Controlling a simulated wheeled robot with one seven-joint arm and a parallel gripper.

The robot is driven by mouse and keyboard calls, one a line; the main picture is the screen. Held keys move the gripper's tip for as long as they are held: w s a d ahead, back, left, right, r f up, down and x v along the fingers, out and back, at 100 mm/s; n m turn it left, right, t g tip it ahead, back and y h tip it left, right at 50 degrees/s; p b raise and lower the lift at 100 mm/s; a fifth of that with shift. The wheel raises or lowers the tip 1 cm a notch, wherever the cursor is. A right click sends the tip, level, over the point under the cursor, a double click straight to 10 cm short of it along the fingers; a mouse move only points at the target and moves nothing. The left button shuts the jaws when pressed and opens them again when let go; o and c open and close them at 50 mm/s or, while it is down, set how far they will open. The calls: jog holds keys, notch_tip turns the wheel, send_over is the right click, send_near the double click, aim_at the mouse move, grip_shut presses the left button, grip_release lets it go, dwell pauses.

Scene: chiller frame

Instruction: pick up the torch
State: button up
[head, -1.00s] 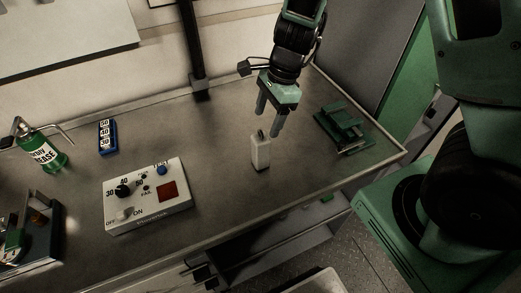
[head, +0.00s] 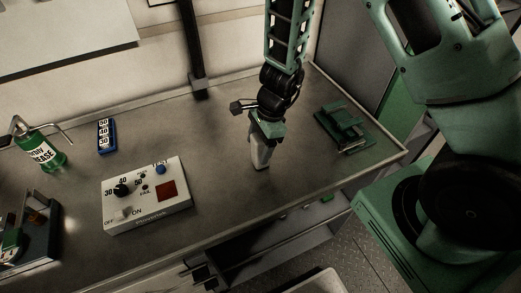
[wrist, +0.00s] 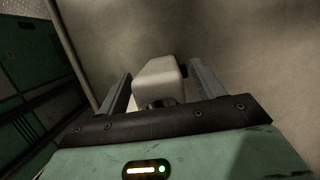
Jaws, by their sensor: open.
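The torch looks like a small off-white upright block (head: 261,156) on the grey worktop, right of the control box. In the wrist view the pale block (wrist: 158,80) sits between the two fingers, with its lower part hidden behind the gripper body. My gripper (head: 259,150) has come down over the block from above, and its fingers stand on either side of it. The gripper is open; in the wrist view (wrist: 160,88) some room shows between the block and the right finger.
A white control box (head: 147,194) with knobs stands to the left. A green device (head: 345,130) lies to the right near the corner. The worktop's front edge (head: 300,188) is close.

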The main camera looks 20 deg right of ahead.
jog(key=c, duration=1.3)
notch_tip(320, 180, up, 10)
jog(key=shift+r+p, duration=0.1)
jog(key=shift+p, duration=0.75)
